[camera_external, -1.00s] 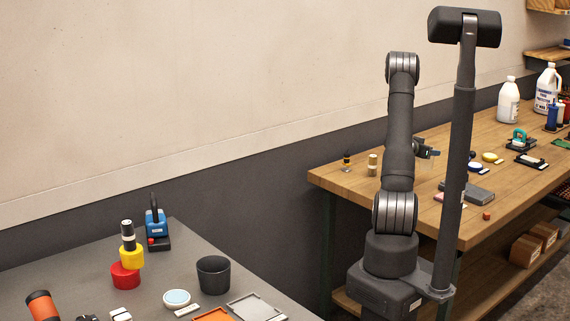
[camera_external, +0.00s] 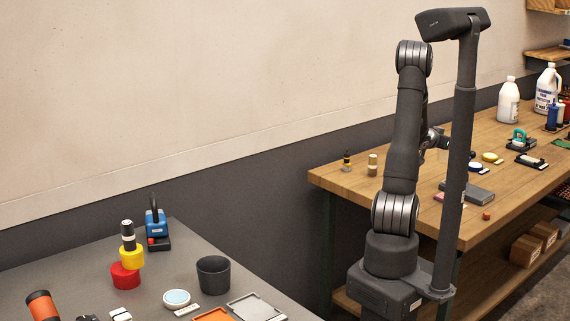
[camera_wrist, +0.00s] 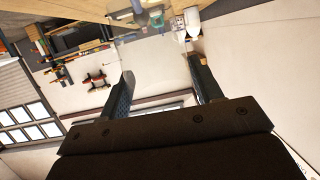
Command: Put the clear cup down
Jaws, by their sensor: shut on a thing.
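The clear cup (camera_wrist: 155,58) shows in the wrist view as a faint see-through shape between the two dark fingers of my gripper (camera_wrist: 160,66). My gripper is shut on it. In the external view my gripper (camera_external: 437,138) is beside the pole, above the wooden bench (camera_external: 335,180), and is partly hidden by my arm. I cannot make out the cup clearly there.
A grey table (camera_external: 80,270) at left holds a black cup (camera_external: 213,275) and stacked rings.

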